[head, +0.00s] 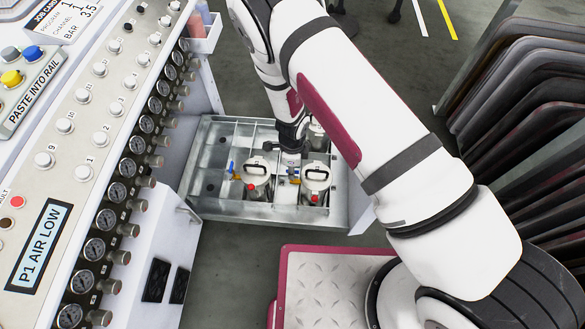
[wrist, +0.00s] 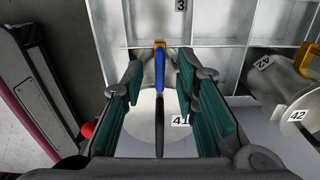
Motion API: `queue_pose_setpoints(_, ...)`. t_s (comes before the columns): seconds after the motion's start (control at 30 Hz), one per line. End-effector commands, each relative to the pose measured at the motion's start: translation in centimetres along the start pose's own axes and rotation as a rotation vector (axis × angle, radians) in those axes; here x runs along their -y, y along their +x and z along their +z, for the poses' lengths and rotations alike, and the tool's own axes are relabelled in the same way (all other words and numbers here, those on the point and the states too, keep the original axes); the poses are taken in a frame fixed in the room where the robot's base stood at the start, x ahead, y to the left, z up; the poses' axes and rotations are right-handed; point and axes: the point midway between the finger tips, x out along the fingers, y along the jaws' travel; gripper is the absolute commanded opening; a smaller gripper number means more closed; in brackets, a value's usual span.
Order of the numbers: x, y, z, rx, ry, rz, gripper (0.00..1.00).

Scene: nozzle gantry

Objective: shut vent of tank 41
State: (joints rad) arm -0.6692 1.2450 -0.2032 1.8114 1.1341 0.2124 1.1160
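Tank 41 (wrist: 140,135) shows its pale round lid, number label and dark bar handle below my gripper in the wrist view. It appears to be the front right tank (head: 318,187) in the head view. Its blue vent lever (wrist: 159,72), with a yellow part at its far end, points straight up the wrist picture. My gripper (wrist: 160,82) is open, its teal-padded fingers on either side of the lever and apart from it. Whether the lever lies between the fingertips or beneath them I cannot tell. A red part (wrist: 88,130) shows left of the fingers.
Tank 42 (wrist: 288,100) stands close at the right in the wrist view. Another tank (head: 257,182) stands to the left in the divided metal tray (head: 215,150). A gauge panel (head: 110,130) borders the left; dark upright slabs (head: 530,90) stand right.

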Motion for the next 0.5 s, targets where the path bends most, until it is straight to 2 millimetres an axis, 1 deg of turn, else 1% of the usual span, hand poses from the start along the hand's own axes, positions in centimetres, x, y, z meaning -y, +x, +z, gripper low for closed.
queue_pose_setpoints(0.27,0.0,0.1,0.01,0.0,0.0,0.0,0.28)
queue_pose_setpoints(0.3,0.0,0.1,0.0,0.0,0.001,0.0,0.18)
queue_pose_setpoints(0.37,0.0,0.09,0.0,0.0,0.001,0.0,0.05)
queue_pose_setpoints(0.4,0.0,0.09,0.0,0.0,0.0,0.0,0.0)
queue_pose_setpoints(0.5,0.0,0.09,0.0,0.0,0.0,0.0,0.0)
